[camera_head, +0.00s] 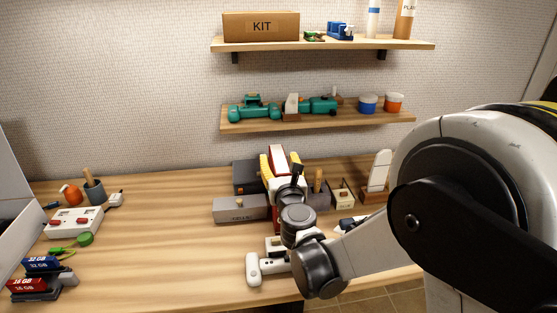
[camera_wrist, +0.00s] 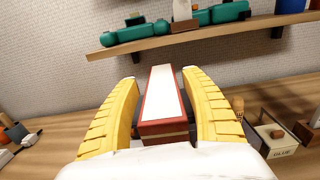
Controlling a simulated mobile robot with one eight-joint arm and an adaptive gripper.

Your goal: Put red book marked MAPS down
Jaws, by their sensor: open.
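The red book (camera_wrist: 164,98) stands upright between the yellow fingers of my gripper (camera_wrist: 160,84) in the wrist view. Its pale page edge faces up and has red cover edges on both sides. The fingers are open, one on each side of the book, and close to it. In the head view the book (camera_head: 278,155) shows above my gripper (camera_head: 281,161), towards the back of the wooden desk (camera_head: 160,205). My wrist hides most of its lower part there, so what it rests on is unclear. No MAPS lettering is readable.
Grey boxes (camera_head: 240,209) stand left of my gripper, and a box marked GLUE (camera_wrist: 272,140) is to its right. A shelf with green models (camera_head: 235,125) hangs above. A white handheld object (camera_head: 253,269) lies near the front. The desk's left middle is clear.

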